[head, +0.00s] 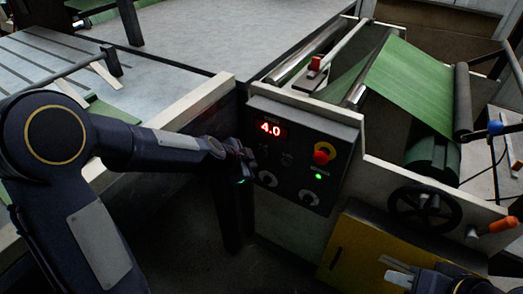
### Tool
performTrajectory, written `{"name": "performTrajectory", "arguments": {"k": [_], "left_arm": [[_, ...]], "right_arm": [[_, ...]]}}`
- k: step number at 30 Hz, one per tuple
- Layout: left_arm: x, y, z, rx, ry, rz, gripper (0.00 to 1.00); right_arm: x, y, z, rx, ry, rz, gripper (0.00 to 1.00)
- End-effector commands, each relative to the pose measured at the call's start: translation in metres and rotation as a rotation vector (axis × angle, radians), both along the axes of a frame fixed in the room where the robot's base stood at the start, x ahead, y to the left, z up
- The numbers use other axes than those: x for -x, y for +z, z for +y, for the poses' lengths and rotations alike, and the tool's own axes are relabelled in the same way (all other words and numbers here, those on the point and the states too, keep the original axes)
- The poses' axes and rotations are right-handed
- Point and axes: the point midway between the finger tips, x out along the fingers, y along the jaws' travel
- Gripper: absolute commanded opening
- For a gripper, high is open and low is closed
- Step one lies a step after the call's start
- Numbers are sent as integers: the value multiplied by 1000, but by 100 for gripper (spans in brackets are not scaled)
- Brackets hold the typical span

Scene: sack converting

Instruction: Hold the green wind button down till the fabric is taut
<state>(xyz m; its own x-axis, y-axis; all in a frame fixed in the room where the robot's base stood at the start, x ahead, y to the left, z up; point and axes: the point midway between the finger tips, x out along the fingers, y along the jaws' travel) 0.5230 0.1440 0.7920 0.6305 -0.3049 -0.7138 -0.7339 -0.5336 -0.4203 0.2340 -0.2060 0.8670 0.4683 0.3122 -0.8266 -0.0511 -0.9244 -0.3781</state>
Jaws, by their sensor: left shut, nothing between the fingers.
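The control panel (296,150) faces me on the machine's near side, with a red display reading 4.0. My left gripper (243,168) is shut and empty at the panel's left edge. A small green glow shows at its fingertips; I cannot tell whether this is the wind button or whether the fingers touch it. A green lit spot (319,176) is on the panel's right. The green fabric (405,82) slopes as a fairly flat sheet toward the roller at right; its tautness is hard to judge. My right gripper (400,278) is partly visible at the bottom right, its opening unclear.
A red and yellow stop button (323,153) and dark knobs sit on the panel. A black handwheel (424,208) and an orange handle (502,225) project at the right. A yellow panel (362,250) is below. A pale table (180,45) lies behind.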

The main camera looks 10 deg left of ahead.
Motion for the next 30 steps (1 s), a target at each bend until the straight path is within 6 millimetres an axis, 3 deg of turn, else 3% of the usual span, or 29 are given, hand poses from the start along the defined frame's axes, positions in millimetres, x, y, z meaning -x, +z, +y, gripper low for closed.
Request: {"name": "performTrajectory", "arguments": {"k": [8,30], "left_arm": [[-17,0,-6,0,1,2,0],[-17,0,-6,1,1,0,0]], "right_arm": [[0,5,0,0,0,0,31],[0,5,0,0,0,0,31]]}}
